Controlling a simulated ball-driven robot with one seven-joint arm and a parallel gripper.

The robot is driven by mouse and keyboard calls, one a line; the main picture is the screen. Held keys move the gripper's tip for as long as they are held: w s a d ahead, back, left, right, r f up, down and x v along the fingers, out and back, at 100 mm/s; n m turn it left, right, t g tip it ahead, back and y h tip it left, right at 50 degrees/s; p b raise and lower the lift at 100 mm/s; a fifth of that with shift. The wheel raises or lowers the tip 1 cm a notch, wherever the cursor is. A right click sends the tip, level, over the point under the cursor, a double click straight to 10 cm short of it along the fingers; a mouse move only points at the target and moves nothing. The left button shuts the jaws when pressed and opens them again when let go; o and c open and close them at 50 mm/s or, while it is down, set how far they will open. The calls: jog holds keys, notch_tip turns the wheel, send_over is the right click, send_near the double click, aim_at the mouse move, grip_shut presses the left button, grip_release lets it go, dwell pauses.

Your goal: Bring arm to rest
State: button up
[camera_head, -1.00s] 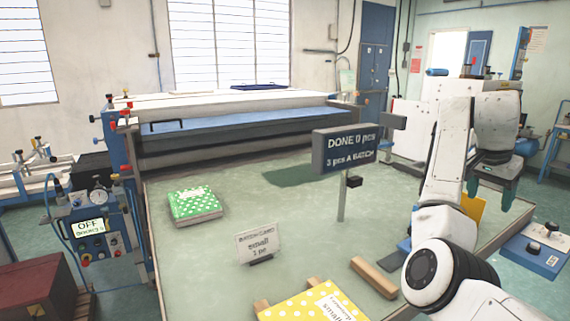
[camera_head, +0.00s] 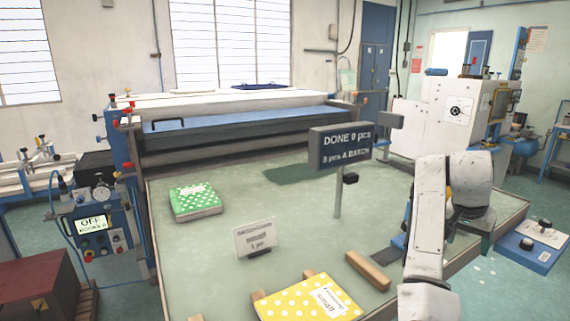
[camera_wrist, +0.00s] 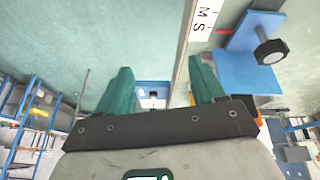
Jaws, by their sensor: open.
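My gripper (camera_wrist: 160,76) shows in the wrist view with its two teal fingers apart and nothing between them. In the head view my white arm is folded at the right edge of the table, with the wrist end low and the fingertips mostly hidden. The table (camera_head: 300,225) is a wide green-grey surface. A yellow dotted pack (camera_head: 300,300) labelled small lies at the near edge. A green dotted pack (camera_head: 194,201) lies at the left.
A sign (camera_head: 341,146) on a post reads DONE 0 pcs. A small batch card (camera_head: 255,238) stands mid-table. A wooden bar (camera_head: 368,271) lies near my arm. A control box (camera_head: 100,222) at the left reads OFF. A blue box with black knobs (camera_head: 532,247) is right of the table.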

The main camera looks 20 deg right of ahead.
jog(key=s+a+f+n, duration=0.4)
jog(key=a+f, duration=0.4)
jog(key=f, duration=0.2)
jog(key=s+a+f+n, duration=0.3)
jog(key=a+f, duration=0.5)
jog(key=f, duration=0.2)
jog(key=s+a+f+n+y, duration=0.2)
jog(key=s+a+f+n, duration=0.1)
jog(key=s+a, duration=0.5)
jog(key=s+a+f+n+y, duration=0.2)
jog(key=s+a+f+n, duration=0.2)
jog(key=s+a, duration=0.5)
jog(key=shift+s+a+f+t+y, duration=0.3)
jog(key=shift+a+f, duration=0.45)
jog(key=shift+a, duration=0.25)
jog(key=shift+o, duration=0.3)
jog(key=shift+w, duration=0.1)
